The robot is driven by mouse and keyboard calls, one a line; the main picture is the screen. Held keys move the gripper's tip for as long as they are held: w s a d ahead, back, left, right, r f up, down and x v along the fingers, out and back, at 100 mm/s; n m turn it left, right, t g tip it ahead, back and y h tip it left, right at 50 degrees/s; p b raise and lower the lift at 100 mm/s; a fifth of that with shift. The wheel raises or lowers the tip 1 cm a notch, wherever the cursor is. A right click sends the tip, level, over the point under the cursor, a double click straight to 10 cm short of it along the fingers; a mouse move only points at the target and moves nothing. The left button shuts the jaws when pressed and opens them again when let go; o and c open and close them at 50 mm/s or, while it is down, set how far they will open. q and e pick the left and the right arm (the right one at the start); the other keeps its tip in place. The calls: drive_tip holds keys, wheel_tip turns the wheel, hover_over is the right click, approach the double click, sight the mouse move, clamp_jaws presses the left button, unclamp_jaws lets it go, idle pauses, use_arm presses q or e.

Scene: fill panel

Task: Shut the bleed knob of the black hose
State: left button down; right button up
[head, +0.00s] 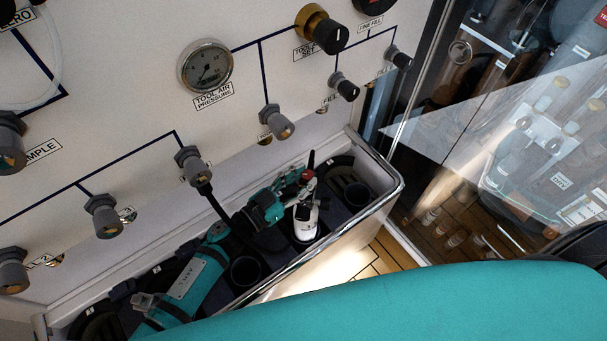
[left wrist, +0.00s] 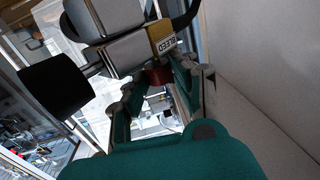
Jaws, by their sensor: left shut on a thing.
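The bleed fitting (left wrist: 162,35) fills the top of the left wrist view: grey blocks, a brass part labelled BLEED and a black cylinder (left wrist: 55,85) to the left. A red knob (left wrist: 158,75) sits under it, between the fingers of my left gripper (left wrist: 160,85). In the head view my left gripper (head: 303,184) is shut at the red knob (head: 308,174), above the tray. A black hose (left wrist: 186,14) curves at the wrist view's top. A black length (head: 212,202) runs down from a panel port behind my arm. The knob's turn position is unclear. My right gripper is out of view.
The tray (head: 390,178) with a metal rail runs below the panel; a white bottle-like thing (head: 305,222) stands in it under my gripper. Panel ports (head: 277,124) and a pressure gauge (head: 206,66) are above. A glass cabinet (head: 500,130) stands to the right.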

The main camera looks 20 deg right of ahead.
use_arm(q)
drive_tip(key=m+g, duration=0.1)
drive_tip(key=m+g+h, duration=0.1)
drive_tip(key=shift+w+a+g, duration=0.15)
drive_tip(key=shift+w+g, duration=0.2)
drive_tip(key=shift+g, duration=0.05)
drive_tip(key=m+g+b, duration=0.1)
drive_tip(key=g, duration=0.1)
drive_tip(key=shift+w+f+m+g+h+b, duration=0.15)
drive_tip(key=shift+m+g+h+b, duration=0.15)
drive_tip(key=shift+m+g+b, duration=0.1)
drive_tip(key=m+g+b, duration=0.1)
drive_tip(key=g+b, duration=0.1)
drive_tip(key=m+g+b, duration=0.2)
drive_tip(key=g, duration=0.1)
drive_tip(key=shift+w+b, duration=0.2)
drive_tip(key=shift+b, duration=0.15)
drive_tip(key=shift+m+g+b, duration=0.8)
drive_tip(key=shift+g, duration=0.3)
drive_tip(key=shift+r, duration=0.2)
